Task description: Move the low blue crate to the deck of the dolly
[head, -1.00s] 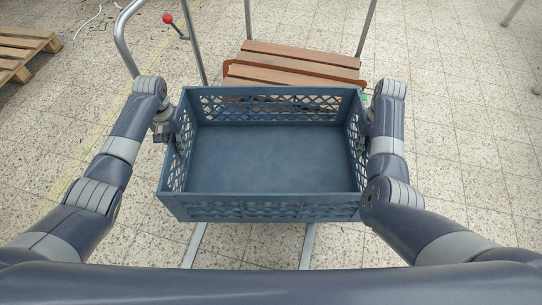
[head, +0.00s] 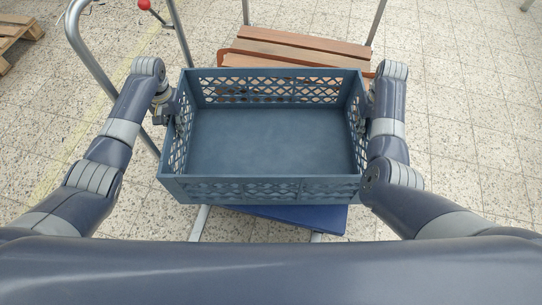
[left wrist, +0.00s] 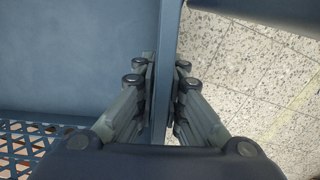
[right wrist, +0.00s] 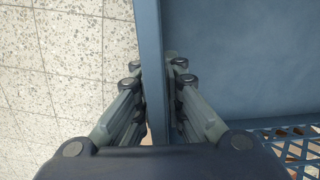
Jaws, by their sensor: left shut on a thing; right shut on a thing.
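The low blue crate (head: 270,190) is empty, with lattice sides and a solid floor. It is held up level in front of me. My left gripper (head: 176,112) is shut on its left wall; the left wrist view shows the fingers (left wrist: 163,80) on both sides of the wall. My right gripper (head: 364,112) is shut on the right wall, and the right wrist view shows its fingers (right wrist: 156,82) there. A flat blue panel (head: 295,217) shows below the crate's near edge; it may be the dolly deck, mostly hidden by the crate.
A slatted brown wooden surface (head: 300,42) with metal uprights lies just beyond the crate. A bent metal tube (head: 90,65) and a red knob (head: 145,4) stand at the left. A pallet (head: 18,27) is far left. The tiled floor at the right is clear.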

